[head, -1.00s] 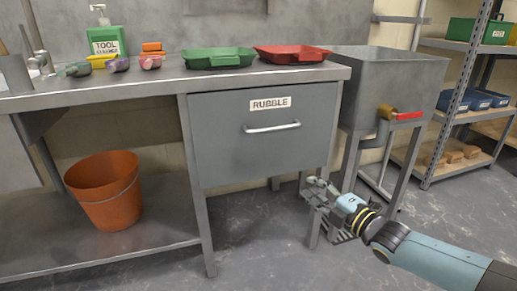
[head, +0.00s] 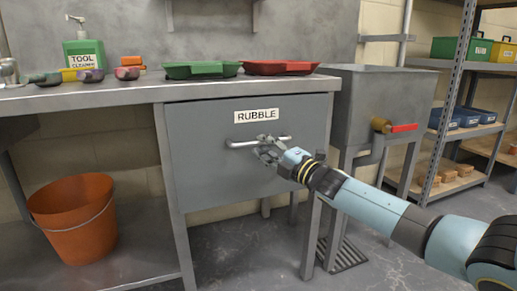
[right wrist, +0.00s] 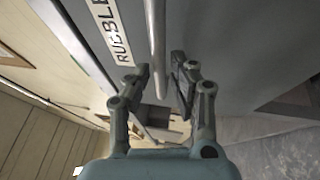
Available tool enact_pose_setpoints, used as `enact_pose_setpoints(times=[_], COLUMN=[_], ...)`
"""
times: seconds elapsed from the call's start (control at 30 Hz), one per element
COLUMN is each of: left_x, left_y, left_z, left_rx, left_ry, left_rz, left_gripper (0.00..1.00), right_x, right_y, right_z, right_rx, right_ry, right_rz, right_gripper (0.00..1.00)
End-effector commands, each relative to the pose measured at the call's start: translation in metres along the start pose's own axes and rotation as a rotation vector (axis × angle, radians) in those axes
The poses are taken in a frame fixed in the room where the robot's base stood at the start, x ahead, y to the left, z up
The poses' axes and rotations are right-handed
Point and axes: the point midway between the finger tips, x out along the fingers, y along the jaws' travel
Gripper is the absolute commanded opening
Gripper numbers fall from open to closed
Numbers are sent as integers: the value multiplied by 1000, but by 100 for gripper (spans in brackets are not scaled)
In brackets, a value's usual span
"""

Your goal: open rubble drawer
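The rubble drawer (head: 215,170) is a grey front under the workbench, labelled RUBBLE, and it looks shut. Its pale bar handle (head: 258,142) runs across the upper part of the front. My right gripper (head: 266,150) is at the handle's middle-right, just below and in front of it. In the right wrist view, my right gripper (right wrist: 160,80) is open, with its two fingers apart. The handle (right wrist: 156,45) runs lengthwise between and just beyond the fingertips, and neither finger is closed on it. My left gripper is not in view.
On the workbench (head: 120,95) stand a green tray (head: 200,70), a red tray (head: 280,68) and a tool cleaner bottle (head: 84,50). An orange bucket (head: 78,220) stands below left. A grey sink with a red-handled tap (head: 400,128) stands right of the drawer. Floor in front is clear.

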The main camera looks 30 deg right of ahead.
Motion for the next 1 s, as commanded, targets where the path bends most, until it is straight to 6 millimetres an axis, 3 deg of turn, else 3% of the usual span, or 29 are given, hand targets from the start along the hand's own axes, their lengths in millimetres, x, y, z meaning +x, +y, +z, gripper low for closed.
enact_pose_setpoints(times=[0.2, 0.5, 0.7, 1.0], left_x=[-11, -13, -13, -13], left_y=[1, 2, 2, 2], left_z=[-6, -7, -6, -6], left_rx=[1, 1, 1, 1], left_ry=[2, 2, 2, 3], left_rz=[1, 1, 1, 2], left_gripper=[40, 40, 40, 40], right_x=[23, 25, 25, 25], right_y=[-1, 0, 0, 0], right_z=[0, 0, 0, 0], right_rx=[0, 1, 0, 1], right_ry=[-1, 0, 0, 0], right_rz=[-1, -2, -2, -1], right_gripper=[23, 23, 0, 0])
